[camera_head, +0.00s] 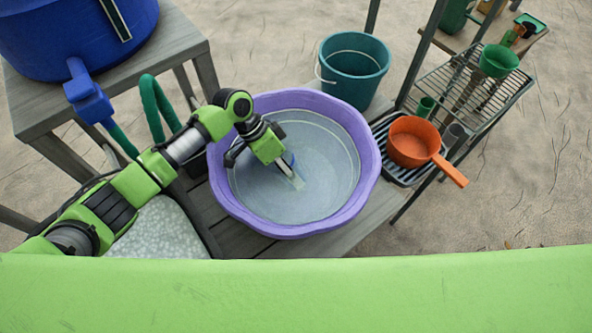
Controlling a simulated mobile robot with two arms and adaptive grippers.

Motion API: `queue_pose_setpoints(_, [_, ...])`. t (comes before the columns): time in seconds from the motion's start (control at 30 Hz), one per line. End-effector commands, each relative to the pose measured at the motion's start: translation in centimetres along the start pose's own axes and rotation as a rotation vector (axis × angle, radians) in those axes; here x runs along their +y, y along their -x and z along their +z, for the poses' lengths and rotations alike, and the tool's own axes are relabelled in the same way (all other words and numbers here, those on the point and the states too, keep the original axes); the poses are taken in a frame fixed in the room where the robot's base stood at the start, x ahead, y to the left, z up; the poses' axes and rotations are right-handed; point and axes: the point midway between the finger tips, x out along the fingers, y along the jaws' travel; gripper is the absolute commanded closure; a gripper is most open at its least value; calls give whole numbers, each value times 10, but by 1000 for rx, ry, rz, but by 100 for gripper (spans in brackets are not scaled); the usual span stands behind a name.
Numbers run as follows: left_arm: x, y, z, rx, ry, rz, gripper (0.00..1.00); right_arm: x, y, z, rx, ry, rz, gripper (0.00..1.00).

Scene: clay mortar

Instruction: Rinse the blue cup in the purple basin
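The purple basin (368,150) stands on a grey wooden bench in the middle of the view, with what looks like clear water inside. My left arm reaches in from the left, and its gripper (293,179) points down inside the basin, a little right of its middle. A small patch of blue, perhaps the blue cup (289,158), shows right beside the fingers. Most of it is hidden behind the gripper, so I cannot tell whether the fingers are closed on it. My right gripper is not in view.
A teal bucket (354,68) stands behind the basin. An orange dipper (411,142) rests on a dark rack at the right, its handle sticking out. A wire shelf (472,82) holds green pots. A blue barrel (70,35) with a tap and green hose stands at upper left.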

Motion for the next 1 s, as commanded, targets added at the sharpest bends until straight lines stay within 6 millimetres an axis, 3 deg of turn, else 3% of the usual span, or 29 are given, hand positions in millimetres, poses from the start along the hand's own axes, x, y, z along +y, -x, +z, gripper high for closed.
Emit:
queue_pose_setpoints(0.47, [9,-11,-19,-2,1,-2,79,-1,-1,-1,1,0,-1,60])
queue_pose_setpoints(1.0, [-2,0,1,-3,3,-3,79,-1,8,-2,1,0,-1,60])
